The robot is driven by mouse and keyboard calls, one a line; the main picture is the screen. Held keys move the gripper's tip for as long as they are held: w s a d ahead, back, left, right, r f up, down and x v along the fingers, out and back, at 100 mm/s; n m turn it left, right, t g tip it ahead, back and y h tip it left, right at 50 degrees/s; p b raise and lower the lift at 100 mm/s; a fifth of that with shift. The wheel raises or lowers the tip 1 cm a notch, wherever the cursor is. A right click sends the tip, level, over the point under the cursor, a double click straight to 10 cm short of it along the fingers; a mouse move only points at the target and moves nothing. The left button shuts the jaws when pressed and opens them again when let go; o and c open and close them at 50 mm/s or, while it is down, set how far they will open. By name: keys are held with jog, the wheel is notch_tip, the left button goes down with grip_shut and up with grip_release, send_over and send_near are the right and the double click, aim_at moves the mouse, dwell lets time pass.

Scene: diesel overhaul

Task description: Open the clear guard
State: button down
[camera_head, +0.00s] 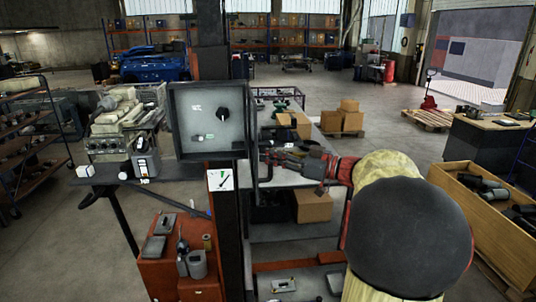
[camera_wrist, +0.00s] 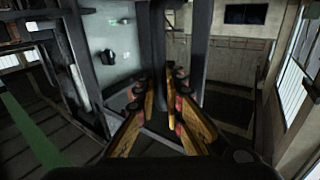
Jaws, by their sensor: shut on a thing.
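The clear guard (camera_head: 180,140) shows as a framed pane over a grey panel with a black knob (camera_head: 208,116), mounted on a dark post left of centre. A dark upright handle bar (camera_head: 253,130) stands at its right edge. My gripper (camera_head: 267,158) reaches in from the right, its fingers at the lower part of this bar. In the wrist view the bar (camera_wrist: 158,45) runs down between the two fingers of my gripper (camera_wrist: 160,92), which are shut on it. The knob (camera_wrist: 108,56) shows there at upper left. How far the pane stands from the panel is hard to tell.
A small gauge plate (camera_head: 220,180) sits on the post below the panel. A bench with a grey engine part (camera_head: 125,125) is at left, and an orange cabinet (camera_head: 160,275) with tools below. A wooden crate (camera_head: 450,185) stands at right. Floor behind is partly clear.

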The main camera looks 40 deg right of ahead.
jog(key=shift+r, duration=0.1)
jog(key=c, duration=1.9)
grip_release()
jog(key=v, duration=1.2)
